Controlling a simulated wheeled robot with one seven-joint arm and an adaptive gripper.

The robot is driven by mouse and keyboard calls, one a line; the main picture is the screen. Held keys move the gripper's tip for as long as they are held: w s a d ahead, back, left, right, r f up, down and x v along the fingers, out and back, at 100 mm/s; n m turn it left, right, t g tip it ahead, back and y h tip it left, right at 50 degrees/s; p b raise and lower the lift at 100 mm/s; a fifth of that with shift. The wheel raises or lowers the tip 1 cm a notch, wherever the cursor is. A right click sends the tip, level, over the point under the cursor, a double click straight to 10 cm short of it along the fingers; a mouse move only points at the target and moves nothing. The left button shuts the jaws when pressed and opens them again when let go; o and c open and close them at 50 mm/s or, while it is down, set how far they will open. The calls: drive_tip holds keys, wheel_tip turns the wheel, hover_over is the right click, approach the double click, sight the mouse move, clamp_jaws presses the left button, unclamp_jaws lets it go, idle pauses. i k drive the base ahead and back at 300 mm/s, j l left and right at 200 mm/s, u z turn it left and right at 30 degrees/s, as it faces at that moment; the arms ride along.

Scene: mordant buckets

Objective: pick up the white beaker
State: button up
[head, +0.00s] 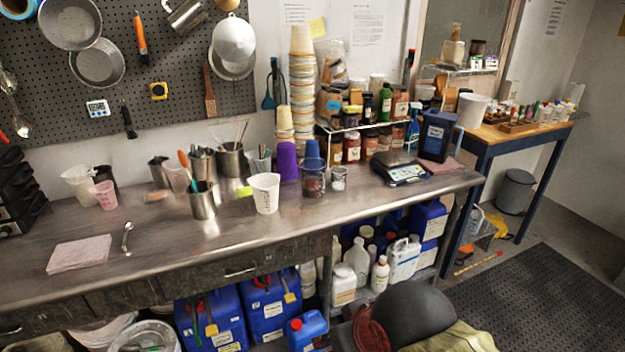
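A white beaker (265,194) with faint markings stands upright near the front edge of the metal bench (160,245), about mid-bench. Another off-white beaker or jug (79,184) stands at the bench's left, beside a pink beaker (104,195). A white jug-like vessel (473,111) stands on the wooden table at the right. My gripper is not in view.
Metal pots (202,201) with tools stand just left of the white beaker. A dark glass (313,182), a small jar (338,179) and a scale (398,170) stand to its right. The bench front at left-centre is mostly clear.

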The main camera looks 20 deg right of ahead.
sight(264, 186)
drive_tip(key=i+j, duration=0.5)
drive_tip(key=i+j+z, duration=0.1)
drive_tip(key=i+j, duration=0.4)
drive_tip(key=j, duration=0.2)
drive_tip(key=i+j, duration=0.5)
drive_tip(key=j, duration=0.15)
